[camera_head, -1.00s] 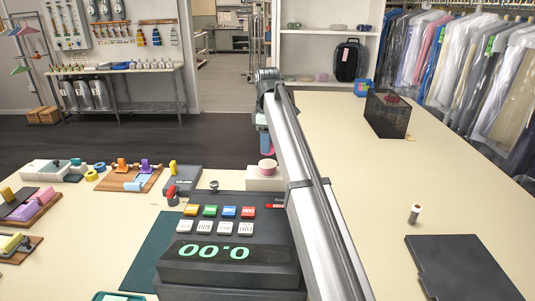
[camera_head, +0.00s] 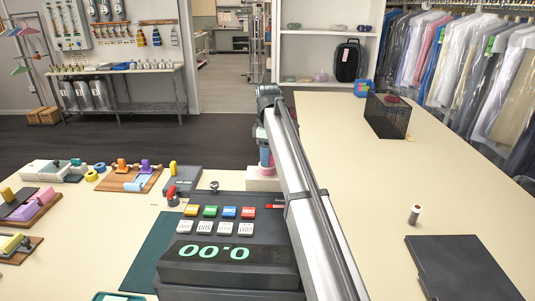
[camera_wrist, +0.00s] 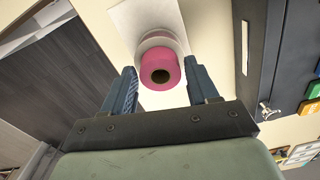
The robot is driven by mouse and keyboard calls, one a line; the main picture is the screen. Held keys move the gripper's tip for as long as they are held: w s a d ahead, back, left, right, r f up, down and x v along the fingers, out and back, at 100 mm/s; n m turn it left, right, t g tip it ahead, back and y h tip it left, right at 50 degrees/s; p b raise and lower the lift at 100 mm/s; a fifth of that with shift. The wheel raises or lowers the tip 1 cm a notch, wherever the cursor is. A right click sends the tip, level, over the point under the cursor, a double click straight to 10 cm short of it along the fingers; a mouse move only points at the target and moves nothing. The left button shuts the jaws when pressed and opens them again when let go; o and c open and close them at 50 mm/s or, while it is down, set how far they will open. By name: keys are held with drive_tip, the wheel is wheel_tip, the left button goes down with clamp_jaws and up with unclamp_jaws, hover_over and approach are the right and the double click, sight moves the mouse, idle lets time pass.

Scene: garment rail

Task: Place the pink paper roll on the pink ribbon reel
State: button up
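The pink paper roll (camera_wrist: 160,72) is in the wrist view, its dark core facing me. It also shows below my gripper in the head view (camera_head: 266,156). Behind it in the wrist view is the pink ribbon reel (camera_wrist: 158,36) with a pale rim, in line with the roll; the roll covers part of it. Whether the two touch is hard to tell. The reel is at a white block (camera_wrist: 128,17). My gripper (camera_wrist: 162,65) has a finger on either side of the roll, with narrow gaps showing, so it looks open around it.
A dark cash register (camera_head: 225,255) stands close in front of the block. A black mesh basket (camera_head: 388,116), a thread spool (camera_head: 414,215) and a dark flat case (camera_head: 465,268) are on the counter to the right. Counter space between them is clear.

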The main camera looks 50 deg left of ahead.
drive_tip(key=shift+o, duration=1.1)
drive_tip(key=shift+r, duration=0.1)
wheel_tip(320, 180, up, 12)
